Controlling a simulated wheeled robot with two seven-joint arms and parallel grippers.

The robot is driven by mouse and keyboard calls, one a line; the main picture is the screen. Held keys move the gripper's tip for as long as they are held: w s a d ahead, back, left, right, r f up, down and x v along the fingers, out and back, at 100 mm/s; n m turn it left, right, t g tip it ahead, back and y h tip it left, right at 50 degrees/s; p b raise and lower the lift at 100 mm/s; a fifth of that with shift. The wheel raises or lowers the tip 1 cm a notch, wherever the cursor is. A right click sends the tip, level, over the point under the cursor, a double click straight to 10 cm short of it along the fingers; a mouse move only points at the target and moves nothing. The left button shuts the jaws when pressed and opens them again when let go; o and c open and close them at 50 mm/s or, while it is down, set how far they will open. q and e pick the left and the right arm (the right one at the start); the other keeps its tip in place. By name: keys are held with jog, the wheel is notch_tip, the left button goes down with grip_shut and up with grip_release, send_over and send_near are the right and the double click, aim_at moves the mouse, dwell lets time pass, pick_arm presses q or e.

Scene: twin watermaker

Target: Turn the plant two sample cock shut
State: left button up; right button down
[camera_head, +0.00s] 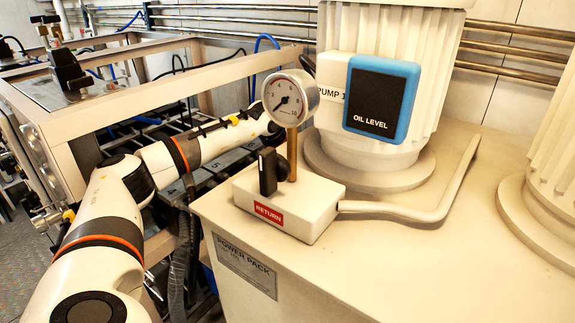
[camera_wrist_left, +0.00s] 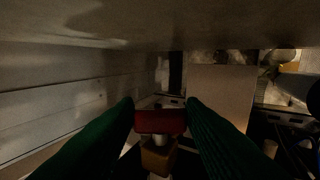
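In the left wrist view, a small red handle (camera_wrist_left: 160,121) sits between the two dark green fingers of my left gripper (camera_wrist_left: 160,110). It fills the gap from finger to finger, and the gripper looks shut on it. A brass-coloured body (camera_wrist_left: 158,156) shows just below the handle. I cannot read a plant label here. In the head view my left arm reaches from the lower left to behind the pressure gauge, and its gripper is hidden there. My right gripper is in neither view.
The power pack (camera_head: 330,265) fills the right, with a pressure gauge (camera_head: 291,98), a black-levered return block (camera_head: 310,205) and an oil level sign (camera_head: 381,100). A beige frame (camera_head: 205,75) stands at left. In the wrist view a pale surface (camera_wrist_left: 200,22) spans the top; the space is dark.

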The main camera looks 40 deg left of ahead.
pick_arm(q)
jog(key=shift+r+p, duration=0.15)
jog(key=shift+p, duration=0.35)
jog(key=g+p, duration=0.1)
jog(key=p, duration=0.1)
jog(key=g+p, duration=0.2)
jog(key=p, duration=0.1)
jog(key=shift+w+r+g, duration=0.2)
jog(key=shift+w+g, duration=0.1)
jog(key=shift+w, duration=0.1)
jog(key=shift+g, duration=0.4)
jog(key=shift+w+a+f+g+h+p, duration=0.1)
jog(key=shift+f+g+h+p, duration=0.2)
jog(key=shift+g+p, duration=0.3)
jog(key=o, duration=1)
jog(key=shift+a, duration=0.1)
